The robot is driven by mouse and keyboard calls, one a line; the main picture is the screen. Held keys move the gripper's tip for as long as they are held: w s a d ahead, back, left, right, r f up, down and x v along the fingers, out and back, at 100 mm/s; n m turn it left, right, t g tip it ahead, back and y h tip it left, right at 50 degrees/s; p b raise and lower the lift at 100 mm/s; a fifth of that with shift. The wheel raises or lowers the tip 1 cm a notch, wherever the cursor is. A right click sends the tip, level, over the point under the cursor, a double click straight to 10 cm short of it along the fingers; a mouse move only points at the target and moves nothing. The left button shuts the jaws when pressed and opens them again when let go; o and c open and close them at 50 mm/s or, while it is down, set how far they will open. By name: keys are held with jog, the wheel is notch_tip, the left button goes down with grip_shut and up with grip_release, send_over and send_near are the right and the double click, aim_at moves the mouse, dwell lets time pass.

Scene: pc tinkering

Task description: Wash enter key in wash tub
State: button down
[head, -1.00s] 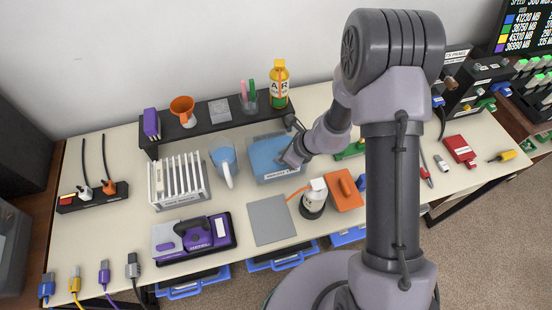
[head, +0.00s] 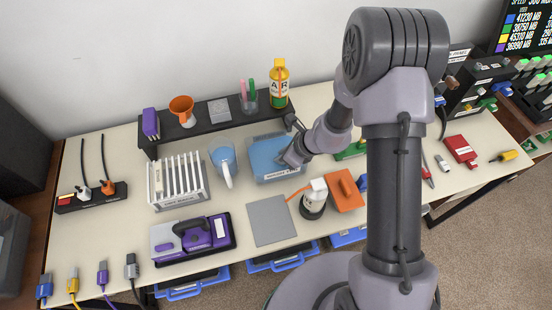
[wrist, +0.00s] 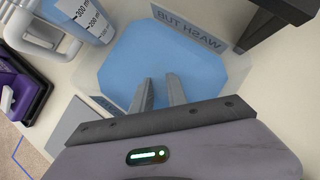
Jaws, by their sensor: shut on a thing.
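The wash tub (head: 268,172) is a pale, square basin with blue water on the table, just in front of the dark shelf. In the wrist view its blue inside (wrist: 215,75) fills the middle, and its WASH TUB label reads upside down. My gripper (wrist: 160,88) points down into the tub, with its two grey fingers over the blue water. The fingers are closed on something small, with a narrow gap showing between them. The enter key itself is not visible; the fingers or the water hide it. In the head view my wrist hangs over the tub's right side.
A measuring jug (head: 223,160) and a white rack (head: 179,181) stand left of the tub. The dark shelf (head: 214,123) runs behind.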

jog(key=shift+r, duration=0.1)
notch_tip(320, 180, up, 10)
jog(key=p, duration=0.8)
dwell(1.1)
notch_tip(320, 180, up, 4)
jog(key=p, duration=0.3)
